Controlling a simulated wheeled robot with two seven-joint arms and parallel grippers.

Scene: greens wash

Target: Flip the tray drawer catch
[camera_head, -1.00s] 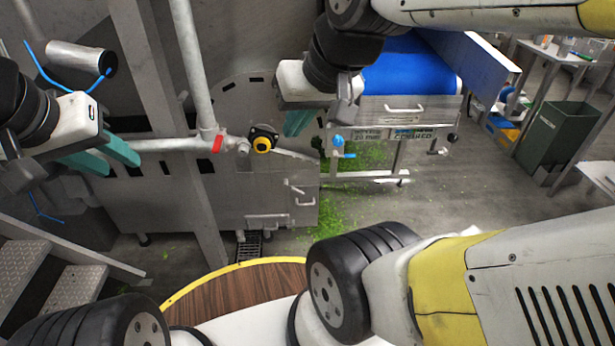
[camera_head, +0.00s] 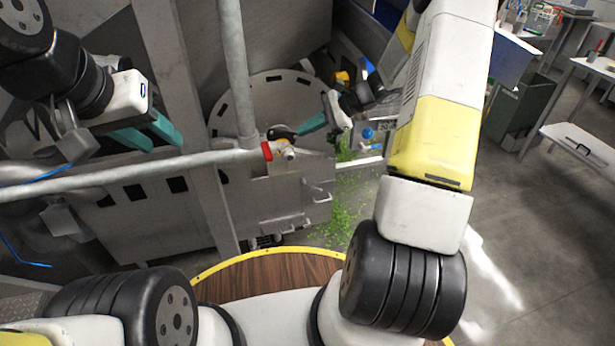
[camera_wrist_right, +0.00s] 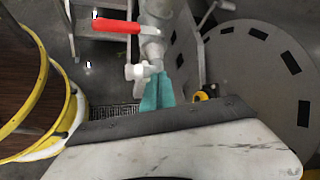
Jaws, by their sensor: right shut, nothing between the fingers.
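The grey metal housing (camera_head: 262,195) carries several small handles, with a drawer-like front (camera_head: 284,224) low on its right side. I cannot tell which fitting is the catch. My right gripper (camera_head: 301,132) has its teal fingers together and empty, above this front and beside the pipe valve. In the right wrist view the shut fingers (camera_wrist_right: 161,78) lie in front of the valve fitting (camera_wrist_right: 143,70); contact cannot be told. My left gripper (camera_head: 165,149) is open and empty, above the horizontal pipe at the left.
A red valve lever (camera_head: 267,151) sits on the pipe (camera_head: 130,170); it also shows in the right wrist view (camera_wrist_right: 117,26). A yellow-and-black knob (camera_wrist_right: 202,95) is close to the right fingers. Green scraps (camera_head: 343,210) lie on the floor. A green bin (camera_head: 520,108) stands right.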

